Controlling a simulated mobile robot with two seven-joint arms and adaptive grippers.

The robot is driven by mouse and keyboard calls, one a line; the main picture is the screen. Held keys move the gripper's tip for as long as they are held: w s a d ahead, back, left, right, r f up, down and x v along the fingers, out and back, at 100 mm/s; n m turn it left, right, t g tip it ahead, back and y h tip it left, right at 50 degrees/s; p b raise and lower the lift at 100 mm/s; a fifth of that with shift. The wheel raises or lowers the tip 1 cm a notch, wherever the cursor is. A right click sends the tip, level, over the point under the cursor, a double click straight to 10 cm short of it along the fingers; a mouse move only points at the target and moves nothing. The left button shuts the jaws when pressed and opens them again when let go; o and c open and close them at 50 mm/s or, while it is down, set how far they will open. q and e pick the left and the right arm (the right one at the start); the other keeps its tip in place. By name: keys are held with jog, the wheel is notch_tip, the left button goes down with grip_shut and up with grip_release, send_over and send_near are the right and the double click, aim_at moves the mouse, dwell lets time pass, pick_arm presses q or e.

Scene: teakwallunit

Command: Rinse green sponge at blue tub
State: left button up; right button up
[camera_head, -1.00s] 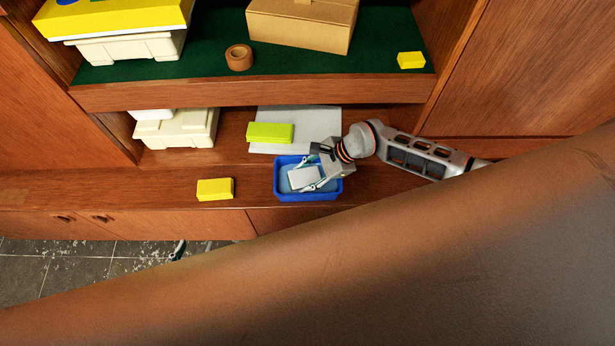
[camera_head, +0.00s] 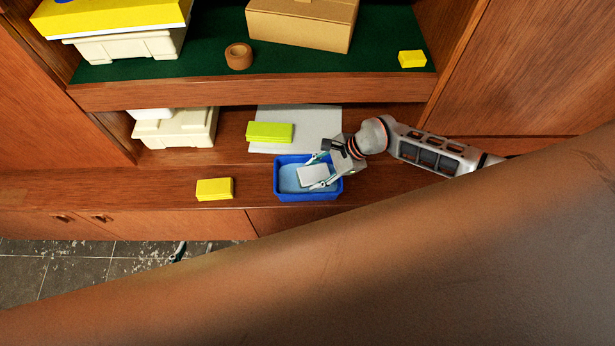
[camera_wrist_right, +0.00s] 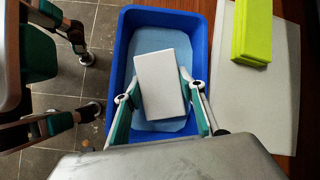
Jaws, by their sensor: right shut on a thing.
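The blue tub (camera_head: 283,190) stands on the lower ledge with light-blue water in it. My right gripper (camera_head: 318,174) is shut on a pale grey block (camera_head: 312,174), inside the tub's outline. The right wrist view shows the block (camera_wrist_right: 161,82) between the fingers over the water of the tub (camera_wrist_right: 118,70); I cannot tell how deep it sits. A lime-green block (camera_head: 270,132), the only green one in view, lies on a grey board (camera_head: 318,130) behind the tub. My left gripper (camera_wrist_right: 90,86) is open and empty at the left of the right wrist view, over the floor; only a tip shows in the head view.
A yellow block (camera_head: 215,189) lies on the ledge left of the tub. The green shelf above holds a tape roll (camera_head: 239,56), a cardboard box (camera_head: 300,25) and a small yellow block (camera_head: 412,59). Cream bins (camera_head: 180,130) stand at the left. A large brown surface covers the foreground.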

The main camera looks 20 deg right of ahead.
jog(key=shift+r+p, duration=1.5)
jog(key=shift+r, duration=0.45)
jog(key=shift+r+p, duration=1.75)
jog(key=shift+r, duration=0.45)
pick_arm(q)
notch_tip(320, 180, up, 8)
jog(key=w, duration=0.1)
jog(key=shift+f, duration=0.25)
jog(key=c, duration=0.4)
jog(key=shift+o, duration=0.2)
